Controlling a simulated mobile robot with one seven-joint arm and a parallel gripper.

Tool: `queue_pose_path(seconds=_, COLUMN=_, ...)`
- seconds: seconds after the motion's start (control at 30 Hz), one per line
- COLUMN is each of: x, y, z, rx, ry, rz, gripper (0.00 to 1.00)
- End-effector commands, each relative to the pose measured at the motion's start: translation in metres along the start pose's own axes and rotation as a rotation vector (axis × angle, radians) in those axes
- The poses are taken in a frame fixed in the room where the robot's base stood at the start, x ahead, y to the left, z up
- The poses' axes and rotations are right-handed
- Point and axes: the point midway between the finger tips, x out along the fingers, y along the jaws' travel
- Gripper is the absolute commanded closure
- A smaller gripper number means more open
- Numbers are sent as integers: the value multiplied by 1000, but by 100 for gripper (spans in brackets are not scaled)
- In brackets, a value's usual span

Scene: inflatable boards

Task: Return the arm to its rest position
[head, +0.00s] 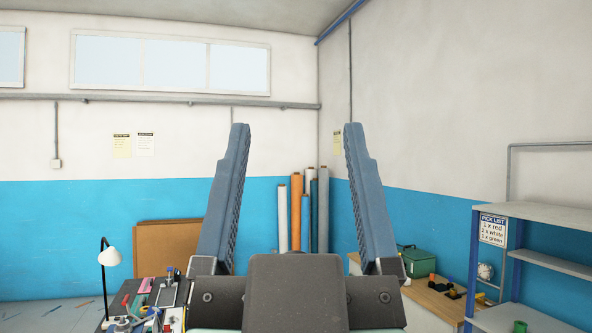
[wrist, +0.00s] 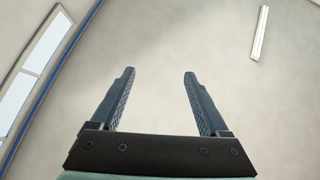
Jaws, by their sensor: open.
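My gripper (head: 297,135) stands large in the middle of the head view, its two blue-grey fingers pointing up and spread wide apart. Nothing is between the fingers. In the wrist view my gripper (wrist: 158,75) is also open and empty, with the plain ceiling (wrist: 235,75) behind it. The gripper touches nothing in either view. It hides part of the back wall and the floor in the middle of the head view.
A cluttered workbench (head: 112,322) with a white lamp (head: 109,257) is at lower left. Rolls of material (head: 296,212) stand in the corner. A wooden bench (head: 433,301) with a green box (head: 416,262) and a shelf rack (head: 545,214) are at right. The air around the gripper looks clear.

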Motion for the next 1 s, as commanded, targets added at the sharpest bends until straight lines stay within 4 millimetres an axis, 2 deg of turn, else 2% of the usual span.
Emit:
queue_pose_path(seconds=0.07, x=0, y=0, z=-5, rx=2, ry=14, rz=0, gripper=21)
queue_pose_path(seconds=0.33, x=0, y=0, z=-3, rx=1, ry=9, rz=0, gripper=21)
queue_pose_path(seconds=0.6, x=-34, y=-1, z=30, rx=6, ry=7, rz=-4, gripper=21)
queue_pose_path(seconds=0.87, x=-34, y=-2, z=31, rx=8, ry=8, rz=-5, gripper=21)
queue_pose_path(seconds=0.9, x=-34, y=-2, z=31, rx=8, ry=8, rz=-5, gripper=23)
queue_pose_path(seconds=1.0, x=-34, y=-2, z=30, rx=8, ry=8, rz=-5, gripper=41)
